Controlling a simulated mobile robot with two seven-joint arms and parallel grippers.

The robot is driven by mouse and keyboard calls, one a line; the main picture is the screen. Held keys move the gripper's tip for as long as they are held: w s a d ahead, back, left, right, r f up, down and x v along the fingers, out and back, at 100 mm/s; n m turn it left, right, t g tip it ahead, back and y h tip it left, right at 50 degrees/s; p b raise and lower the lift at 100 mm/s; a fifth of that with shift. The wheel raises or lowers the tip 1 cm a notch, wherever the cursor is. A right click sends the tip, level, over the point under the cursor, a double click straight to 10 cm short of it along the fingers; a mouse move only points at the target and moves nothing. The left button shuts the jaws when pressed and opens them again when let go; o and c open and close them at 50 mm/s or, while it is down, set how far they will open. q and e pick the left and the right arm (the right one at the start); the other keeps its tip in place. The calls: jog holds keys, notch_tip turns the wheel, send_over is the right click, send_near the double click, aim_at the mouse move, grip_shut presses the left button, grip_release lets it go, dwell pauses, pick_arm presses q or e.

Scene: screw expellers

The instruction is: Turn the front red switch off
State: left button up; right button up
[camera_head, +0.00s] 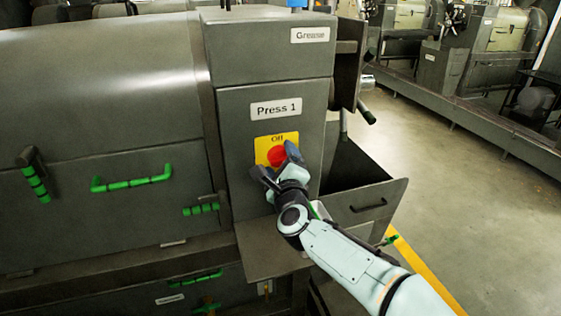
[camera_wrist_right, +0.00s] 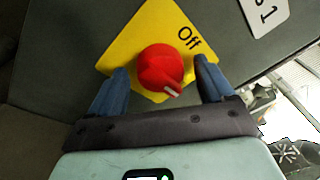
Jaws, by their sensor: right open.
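The red switch (camera_head: 277,156) is a round knob on a yellow plate (camera_head: 262,144) marked "Off", on the front of the grey machine below the "Press 1" label (camera_head: 276,109). In the right wrist view the red knob (camera_wrist_right: 161,68) shows whole, with a pale pointer mark toward its lower right, away from the word "Off". My right gripper (camera_head: 279,164) is open at the plate. In the wrist view its two blue fingers (camera_wrist_right: 162,90) stand on either side of the knob, apart from it, with the knob slightly beyond the tips. My left gripper is not in view.
Green handles (camera_head: 131,184) stick out from the machine's left panel. A grey open bin (camera_head: 365,190) juts out right of my right arm. A "Grease" label (camera_head: 310,34) is above. Open floor (camera_head: 440,170) with a yellow line lies to the right.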

jog(key=c, duration=1)
jog(key=shift+c, duration=0.2)
jog(key=shift+n, duration=0.4)
jog(key=n+b, duration=0.1)
jog(key=n, duration=0.3)
jog(key=shift+f+t, duration=0.1)
jog(key=shift+t, duration=0.2)
jog(key=n+b, duration=0.1)
jog(key=n, duration=0.4)
jog(key=shift+d+y+b, duration=0.1)
jog(key=shift+y+b, duration=0.2)
jog(key=shift+y, duration=0.1)
jog(key=n+y+b, duration=0.1)
jog(key=n, duration=0.3)
jog(key=shift+n+t, duration=0.3)
jog(key=shift+n, duration=0.1)
jog(key=shift+n+y, duration=0.5)
jog(key=shift+n, duration=1.9)
jog(key=shift+b, duration=0.3)
jog(key=o, duration=1)
